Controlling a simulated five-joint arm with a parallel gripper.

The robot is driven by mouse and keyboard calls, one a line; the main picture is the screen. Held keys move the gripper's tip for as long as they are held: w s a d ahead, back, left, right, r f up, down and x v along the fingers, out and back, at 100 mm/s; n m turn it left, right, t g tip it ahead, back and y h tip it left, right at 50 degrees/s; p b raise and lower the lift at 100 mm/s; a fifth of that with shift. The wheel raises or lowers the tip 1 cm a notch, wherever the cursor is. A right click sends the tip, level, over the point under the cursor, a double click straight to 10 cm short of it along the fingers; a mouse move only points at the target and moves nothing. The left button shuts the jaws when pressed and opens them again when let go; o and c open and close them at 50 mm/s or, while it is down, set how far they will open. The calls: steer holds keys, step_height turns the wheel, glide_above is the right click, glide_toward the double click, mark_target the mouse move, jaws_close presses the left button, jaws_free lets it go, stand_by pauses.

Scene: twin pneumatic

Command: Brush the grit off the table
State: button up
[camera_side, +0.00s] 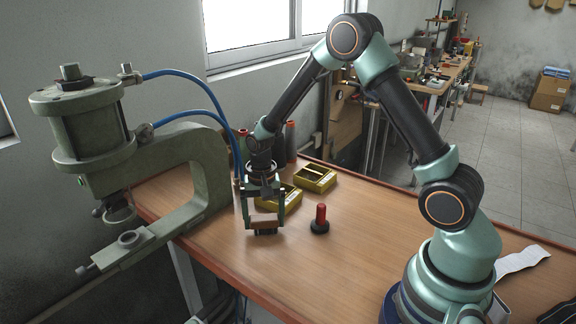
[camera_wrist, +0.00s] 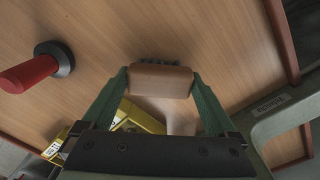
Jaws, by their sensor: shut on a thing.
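My gripper (camera_side: 264,211) points down over the left part of the wooden table (camera_side: 360,240). It is shut on a brush (camera_side: 264,221), a brown block with short dark bristles below. In the wrist view the brush (camera_wrist: 161,80) sits level between the two green fingers. The bristles are at or close above the tabletop; I cannot tell whether they touch. I cannot make out any grit in either view; the table under and behind the brush is partly hidden.
A red-handled tool with a black round base (camera_side: 320,219) stands right of my gripper. Two yellow trays (camera_side: 318,181) lie behind. A green press (camera_side: 190,170) with blue hoses stands left. White paper (camera_side: 522,261) lies at right. The front middle is clear.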

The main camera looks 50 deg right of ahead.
steer(key=shift+a, duration=3.7)
step_height(320, 180, up, 8)
steer(key=shift+r, duration=0.1)
